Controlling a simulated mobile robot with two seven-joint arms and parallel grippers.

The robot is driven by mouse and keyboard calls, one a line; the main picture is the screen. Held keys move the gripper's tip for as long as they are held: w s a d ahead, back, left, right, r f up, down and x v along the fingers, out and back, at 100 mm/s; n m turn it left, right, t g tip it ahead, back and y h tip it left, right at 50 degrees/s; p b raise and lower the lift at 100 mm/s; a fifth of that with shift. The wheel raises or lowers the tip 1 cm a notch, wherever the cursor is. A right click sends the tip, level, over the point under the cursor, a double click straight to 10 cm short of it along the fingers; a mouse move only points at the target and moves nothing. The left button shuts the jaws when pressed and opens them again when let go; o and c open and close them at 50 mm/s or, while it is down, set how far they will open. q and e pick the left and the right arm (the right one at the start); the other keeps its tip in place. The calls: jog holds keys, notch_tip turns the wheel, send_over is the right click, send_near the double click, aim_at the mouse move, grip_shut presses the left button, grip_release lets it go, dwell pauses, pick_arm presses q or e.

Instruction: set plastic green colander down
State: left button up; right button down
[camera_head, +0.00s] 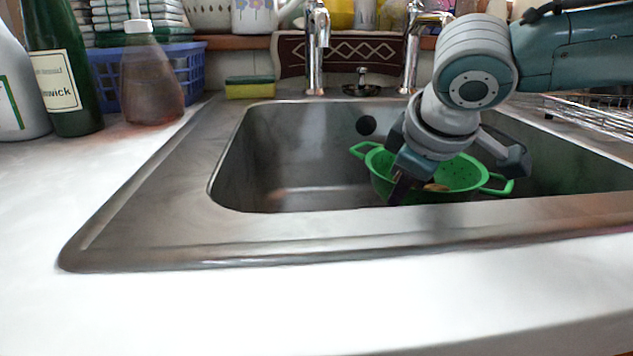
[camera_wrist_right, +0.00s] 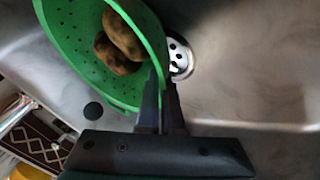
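The green plastic colander (camera_head: 378,172) is inside the metal sink basin, roughly level. It has holes and two loop handles, and brown potatoes lie in it. In the right wrist view the colander (camera_wrist_right: 80,62) shows at upper left with two potatoes (camera_wrist_right: 120,45). My right gripper (camera_head: 398,190) reaches down from the right over the near side of the colander. In the wrist view its fingers (camera_wrist_right: 160,95) are close together at the colander's rim, appearing to pinch it. Whether the colander's base touches the sink floor is hidden. My left gripper is out of view.
The sink (camera_head: 290,190) has free floor left of the colander. The drain (camera_wrist_right: 181,58) shows beside the rim. Taps (camera_head: 316,50) stand behind. A green bottle (camera_head: 62,70), a soap bottle (camera_head: 150,78) and a blue basket (camera_head: 185,68) stand left. A wire rack (camera_head: 595,115) is at right.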

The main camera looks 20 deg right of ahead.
jog(key=shift+f, duration=0.55)
jog(key=c, duration=1)
grip_release()
